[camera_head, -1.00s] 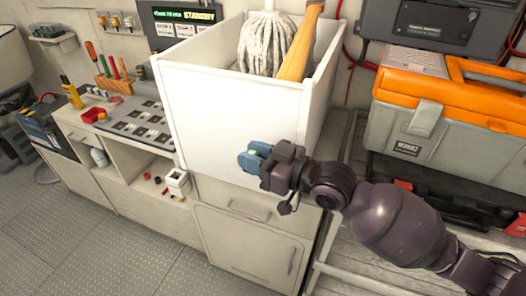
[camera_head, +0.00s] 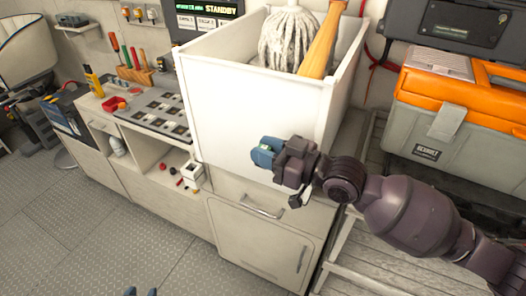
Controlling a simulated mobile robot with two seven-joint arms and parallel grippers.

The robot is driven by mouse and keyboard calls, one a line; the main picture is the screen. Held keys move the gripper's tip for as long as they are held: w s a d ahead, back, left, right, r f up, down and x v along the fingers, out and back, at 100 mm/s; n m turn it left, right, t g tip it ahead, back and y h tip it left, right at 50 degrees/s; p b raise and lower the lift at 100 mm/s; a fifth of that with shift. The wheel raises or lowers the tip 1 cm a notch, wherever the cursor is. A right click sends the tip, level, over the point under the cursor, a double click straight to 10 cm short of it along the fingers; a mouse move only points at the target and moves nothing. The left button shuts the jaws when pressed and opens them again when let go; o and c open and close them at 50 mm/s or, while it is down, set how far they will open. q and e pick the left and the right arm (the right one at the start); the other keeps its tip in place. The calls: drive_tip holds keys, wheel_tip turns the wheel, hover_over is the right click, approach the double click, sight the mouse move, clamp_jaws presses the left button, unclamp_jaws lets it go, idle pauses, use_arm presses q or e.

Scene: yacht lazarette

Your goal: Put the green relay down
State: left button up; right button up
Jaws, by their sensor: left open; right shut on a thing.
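My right gripper (camera_head: 268,155) is shut on the green relay (camera_head: 265,148). The gripper is in front of the white bin's front wall, above the drawer cabinet. The rest of that arm is out of view.
The white bin (camera_head: 240,110) holds a mop (camera_head: 290,38) and a wooden handle. A dark slotted panel (camera_head: 158,112) lies on the counter, with a red tray (camera_head: 114,103) to its left. An orange-and-grey toolbox (camera_head: 440,125) stands right. The floor (camera_head: 70,230) is clear.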

drive_tip(key=shift+s+d+r+m+t, duration=0.1)
drive_tip(key=shift+d+r+m+t, duration=0.2)
drive_tip(key=shift+d+t, duration=0.1)
drive_tip(key=s+d+r+m+t+h, duration=0.3)
drive_tip(key=d+r+m+t+h, duration=0.3)
drive_tip(key=d+r+h, duration=0.1)
wheel_tip(320, 180, up, 2)
drive_tip(key=shift+s+d+r+m+t+h, duration=0.15)
drive_tip(key=shift+s+m+t+h, duration=0.2)
drive_tip(key=shift+h, duration=0.35)
drive_tip(key=shift+s, duration=0.1)
